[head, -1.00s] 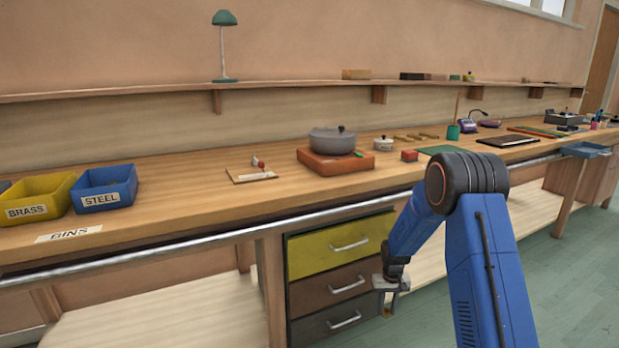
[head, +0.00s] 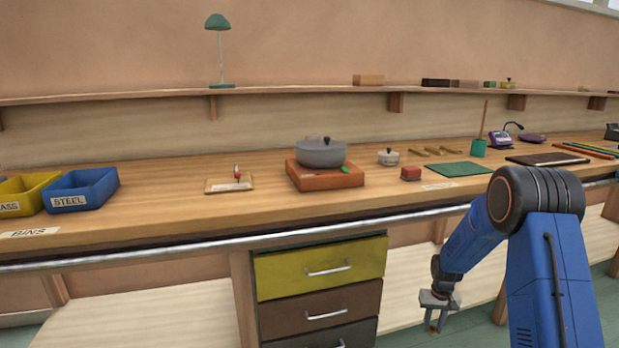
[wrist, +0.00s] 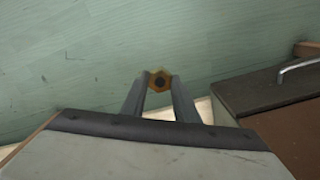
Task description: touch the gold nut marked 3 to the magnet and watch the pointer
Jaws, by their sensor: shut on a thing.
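My gripper (head: 436,312) hangs low in front of the bench, below the worktop. It is shut on a gold nut, which shows between the fingertips in the wrist view (wrist: 159,80). No number can be read on the nut. A small wooden board (head: 215,186) lies on the bench left of the hotplate, with a small red and pale upright piece (head: 237,174) on it. This looks like the magnet and pointer set, but the parts are too small to tell apart. The gripper is well apart from it, to the right and lower.
A blue STEEL bin (head: 96,192) and a yellow BRASS bin (head: 20,187) stand at the left. A grey pot (head: 320,155) sits on an orange block (head: 325,180). A metal rail (head: 200,245) runs along the bench front, above drawers (head: 318,267).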

